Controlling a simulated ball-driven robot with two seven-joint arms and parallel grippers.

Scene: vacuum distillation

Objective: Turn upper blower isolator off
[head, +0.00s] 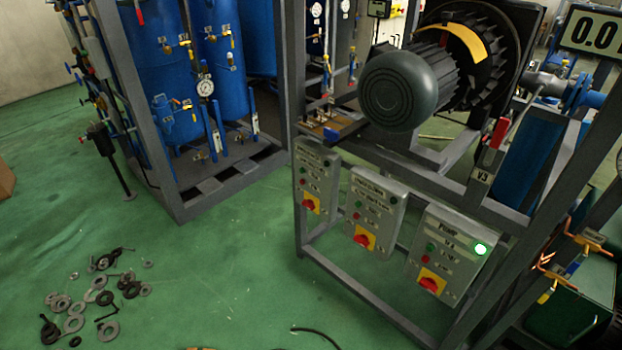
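Three grey control boxes hang on the frame below the blower, each with a red rotary isolator on a yellow plate low on its face. The left box (316,176) has its isolator (310,204) at lower left. The middle box (376,208) has its isolator (364,239). The right box (450,252), whose label seems to read "Pump", has its isolator (431,282) and a lit green lamp (480,249). The left and middle labels are too blurred to tell which is the upper blower's. Neither gripper is in view.
A large dark motor and blower (399,90) sit above the boxes. Blue tanks (160,70) with a gauge (205,88) stand in a grey frame at left. Loose washers and rings (75,323) lie on the green floor. The floor before the boxes is mostly clear.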

